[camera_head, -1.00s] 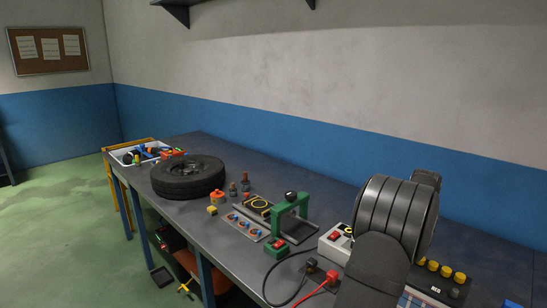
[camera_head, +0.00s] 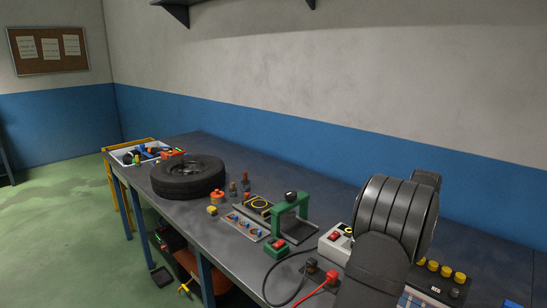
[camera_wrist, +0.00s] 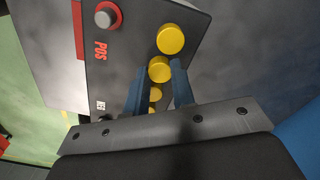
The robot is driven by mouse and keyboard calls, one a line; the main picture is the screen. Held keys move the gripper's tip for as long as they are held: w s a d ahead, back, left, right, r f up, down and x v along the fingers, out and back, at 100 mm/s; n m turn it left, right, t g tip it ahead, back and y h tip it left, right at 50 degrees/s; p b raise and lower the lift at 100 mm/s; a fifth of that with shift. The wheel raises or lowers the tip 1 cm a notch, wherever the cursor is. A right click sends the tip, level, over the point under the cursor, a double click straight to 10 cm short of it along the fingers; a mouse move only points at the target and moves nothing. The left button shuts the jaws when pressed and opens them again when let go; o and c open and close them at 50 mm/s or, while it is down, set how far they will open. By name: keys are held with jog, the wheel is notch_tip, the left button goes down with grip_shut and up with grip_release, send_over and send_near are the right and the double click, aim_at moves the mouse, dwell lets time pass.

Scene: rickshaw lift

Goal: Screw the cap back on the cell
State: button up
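The black battery (camera_wrist: 115,70) lies under my wrist, with a red-ringed post and "POS" lettering on its top. A row of several yellow caps runs along it; the nearest large one (camera_wrist: 171,39) sits just past my fingertips. My gripper (camera_wrist: 160,68) has its two blue fingers on either side of another yellow cap (camera_wrist: 159,70), with no clear gap, so it appears shut on that cap. Whether this cap is seated or slightly raised cannot be told. In the head view the battery (camera_head: 436,289) and caps (camera_head: 446,271) show at lower right; my arm hides the fingers.
Left of my arm are a switch box (camera_head: 336,244), a red clamp on a cable (camera_head: 330,278) and a green press frame (camera_head: 291,213). A tyre (camera_head: 187,177) and a parts tray (camera_head: 122,157) lie farther left. The bench behind is clear.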

jog(key=m, duration=0.6)
jog(key=shift+m, duration=0.4)
jog(key=m, duration=0.6)
jog(key=o, duration=0.4)
jog(key=shift+o, duration=0.2)
jog(key=n, duration=1.2)
jog(key=shift+n, duration=0.4)
